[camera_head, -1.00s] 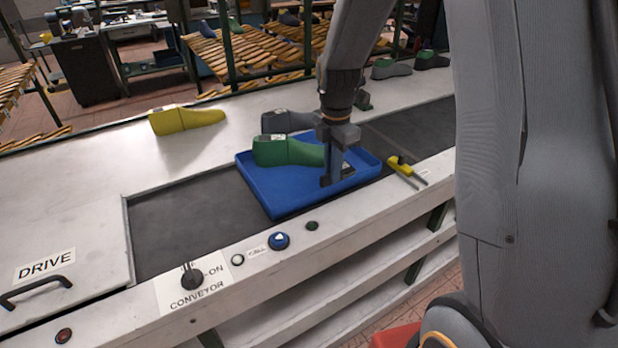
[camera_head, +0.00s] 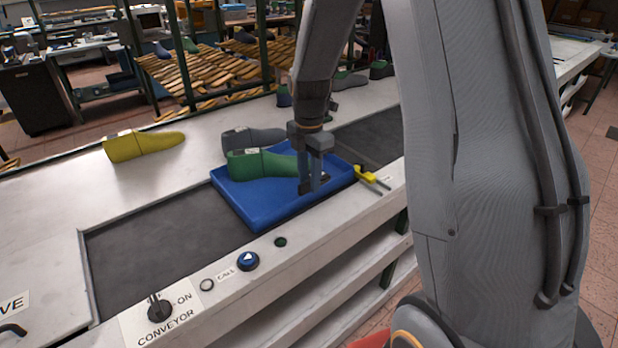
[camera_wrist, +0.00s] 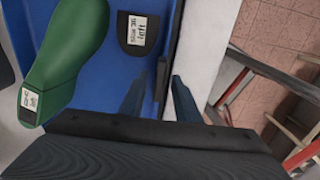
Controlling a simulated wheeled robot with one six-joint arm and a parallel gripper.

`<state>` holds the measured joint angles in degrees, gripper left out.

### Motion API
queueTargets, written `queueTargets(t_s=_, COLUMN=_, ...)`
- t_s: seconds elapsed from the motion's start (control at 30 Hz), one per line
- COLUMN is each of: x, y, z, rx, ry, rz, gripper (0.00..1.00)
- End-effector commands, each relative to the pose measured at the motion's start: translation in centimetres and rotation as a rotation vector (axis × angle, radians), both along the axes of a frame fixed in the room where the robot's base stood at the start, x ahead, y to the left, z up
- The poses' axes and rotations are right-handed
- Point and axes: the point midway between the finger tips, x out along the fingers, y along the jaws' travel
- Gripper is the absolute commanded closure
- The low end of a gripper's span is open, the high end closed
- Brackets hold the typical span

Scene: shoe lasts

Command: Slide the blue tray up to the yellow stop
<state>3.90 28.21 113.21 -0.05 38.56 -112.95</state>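The blue tray (camera_head: 240,205) lies on the dark conveyor belt, carrying a green shoe last (camera_head: 262,164). The yellow stop (camera_head: 370,178) is at the belt's front edge, by the tray's right end. My gripper (camera_head: 310,188) points down at the tray's front right side. In the wrist view my gripper (camera_wrist: 158,100) has its fingers apart, one over the blue tray floor (camera_wrist: 105,75) and one outside, with the tray's side wall between them. The green last (camera_wrist: 68,55) and a dark labelled piece (camera_wrist: 138,34) show in the tray there.
A grey last (camera_head: 250,138) stands behind the tray, and a yellow last (camera_head: 143,145) is on the white counter at left. The conveyor switch (camera_head: 159,308) and blue button (camera_head: 248,261) sit on the front rail. The belt (camera_head: 150,240) left of the tray is clear.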

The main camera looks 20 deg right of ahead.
Motion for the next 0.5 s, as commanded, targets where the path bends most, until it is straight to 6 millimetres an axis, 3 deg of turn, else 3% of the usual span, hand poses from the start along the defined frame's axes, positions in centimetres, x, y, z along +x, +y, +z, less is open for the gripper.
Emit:
queueTargets(t_s=0.27, x=0.1, y=0.0, z=0.3, rx=0.0, ry=-0.001, rz=0.0, gripper=0.7)
queueTargets(t_s=0.5, x=0.2, y=0.0, z=3.4, rx=0.0, ry=-0.005, rz=0.0, gripper=0.7)
